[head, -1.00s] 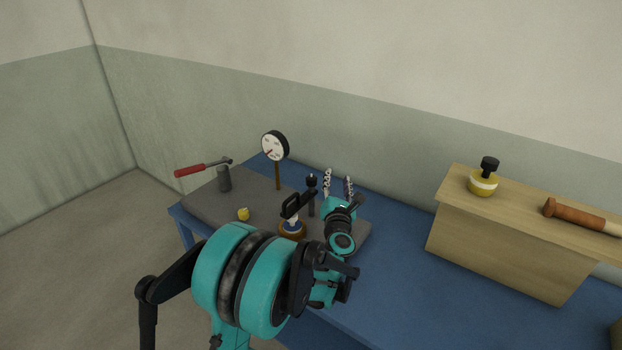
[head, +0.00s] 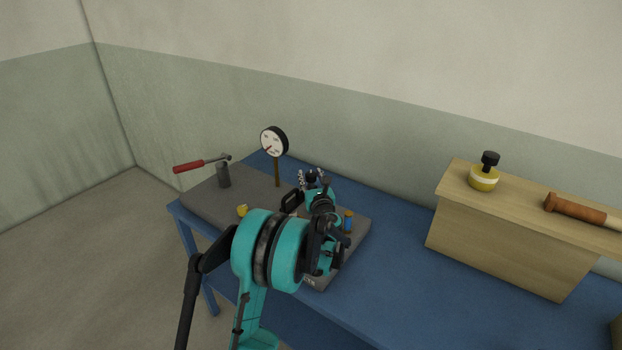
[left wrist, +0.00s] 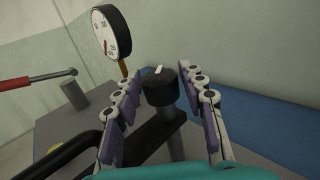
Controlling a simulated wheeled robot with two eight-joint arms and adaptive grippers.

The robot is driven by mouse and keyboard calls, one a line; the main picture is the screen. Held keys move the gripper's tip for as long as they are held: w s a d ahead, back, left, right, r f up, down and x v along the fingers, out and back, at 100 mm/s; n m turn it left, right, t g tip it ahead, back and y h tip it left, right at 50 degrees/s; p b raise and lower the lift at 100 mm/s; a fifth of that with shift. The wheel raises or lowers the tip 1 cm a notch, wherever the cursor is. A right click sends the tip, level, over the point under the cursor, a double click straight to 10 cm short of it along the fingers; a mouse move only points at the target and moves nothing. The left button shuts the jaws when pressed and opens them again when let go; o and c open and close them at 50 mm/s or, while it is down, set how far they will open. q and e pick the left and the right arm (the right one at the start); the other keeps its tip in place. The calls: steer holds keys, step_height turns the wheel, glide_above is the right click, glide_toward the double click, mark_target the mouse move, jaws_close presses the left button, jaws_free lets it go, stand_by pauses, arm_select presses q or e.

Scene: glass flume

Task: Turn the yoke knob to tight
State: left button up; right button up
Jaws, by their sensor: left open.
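The yoke knob (left wrist: 160,88) is a black round knob with a white pointer mark on top, on a dark post in the left wrist view. A black yoke arm (left wrist: 152,138) runs from the post toward the lower left. My left gripper (left wrist: 162,92) is open, with one purple-padded finger on each side of the knob. Gaps show between the pads and the knob. In the head view, the left gripper (head: 312,180) is over the grey base plate (head: 245,190) and mostly covers the knob. My right gripper is not in view.
A round dial gauge (head: 273,142) on a brown stem and a red-handled lever (head: 190,167) stand on the plate. A small yellow piece (head: 242,211) lies near its front edge. A wooden box (head: 505,240) stands to the right on the blue table (head: 400,255).

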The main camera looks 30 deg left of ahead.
arm_select(q)
steer(key=c, duration=0.9)
steer(key=shift+n+g+y, duration=0.3)
steer(key=shift+y, duration=0.1)
steer(key=n+g+y, duration=0.2)
steer(key=g, duration=0.1)
steer(key=n+g+y, duration=0.1)
steer(key=n+g, duration=0.1)
steer(key=shift+w+d+g+y, duration=0.1)
steer(key=shift+w+g+y, duration=0.05)
steer(key=shift+g+y, duration=0.25)
steer(key=n+g, duration=0.3)
steer(key=g, duration=0.1)
steer(key=n+g+y+p, duration=0.1)
steer(key=n+g, duration=0.2)
steer(key=g, duration=0.1)
steer(key=shift+g, duration=0.4)
steer(key=shift+n+g, duration=0.3)
steer(key=shift+g, duration=0.1)
steer(key=o, duration=0.9)
